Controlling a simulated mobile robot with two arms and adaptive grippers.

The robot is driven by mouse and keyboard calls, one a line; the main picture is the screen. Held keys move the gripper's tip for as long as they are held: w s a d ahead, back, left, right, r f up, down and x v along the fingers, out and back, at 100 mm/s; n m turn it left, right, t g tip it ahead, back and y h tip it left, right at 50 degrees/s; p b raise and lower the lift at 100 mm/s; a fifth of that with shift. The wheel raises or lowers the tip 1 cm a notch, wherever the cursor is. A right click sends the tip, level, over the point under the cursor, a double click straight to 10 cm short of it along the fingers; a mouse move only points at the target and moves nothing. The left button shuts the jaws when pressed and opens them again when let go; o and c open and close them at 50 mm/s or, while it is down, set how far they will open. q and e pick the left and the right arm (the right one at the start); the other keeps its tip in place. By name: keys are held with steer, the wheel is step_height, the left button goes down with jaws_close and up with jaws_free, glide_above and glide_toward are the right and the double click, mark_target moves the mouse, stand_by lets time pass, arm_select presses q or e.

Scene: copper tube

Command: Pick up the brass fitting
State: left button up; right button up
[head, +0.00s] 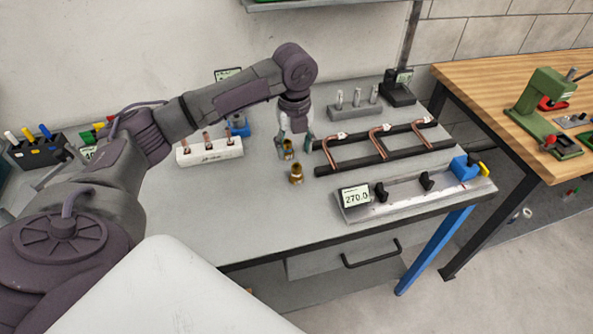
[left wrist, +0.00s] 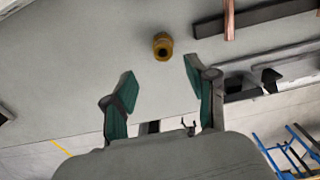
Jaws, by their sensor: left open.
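A brass fitting (head: 297,174) stands upright on the grey bench top, just below my left gripper in the head view. In the left wrist view one brass fitting (left wrist: 163,47) shows with its dark bore facing the camera, beyond the fingertips and roughly between their lines. My left gripper (head: 295,146) points down over the bench with its green-padded fingers apart. In the left wrist view the open fingers (left wrist: 158,72) have nothing between them. My right gripper is out of view.
A dark rack (head: 385,153) with copper tubes lies right of the gripper. A measuring fixture (head: 415,192) with a display reading 270.0 is near the front edge. A white block (head: 210,152) with copper pieces stands left. Bare bench lies in front of the fitting.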

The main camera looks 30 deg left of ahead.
mark_target(296, 166)
arm_select(q)
steer(key=shift+w+f, duration=0.15)
steer(key=shift+f, duration=0.4)
steer(key=shift+w+f, duration=0.15)
steer(key=shift+f, duration=0.4)
step_height(296, 166, down, 2)
steer(key=shift+f+p, duration=0.2)
steer(key=shift+p, duration=0.55)
step_height(296, 166, down, 2)
steer(key=shift+f, duration=0.55)
steer(key=shift+c, duration=0.5)
steer(key=c, duration=0.8)
jaws_close()
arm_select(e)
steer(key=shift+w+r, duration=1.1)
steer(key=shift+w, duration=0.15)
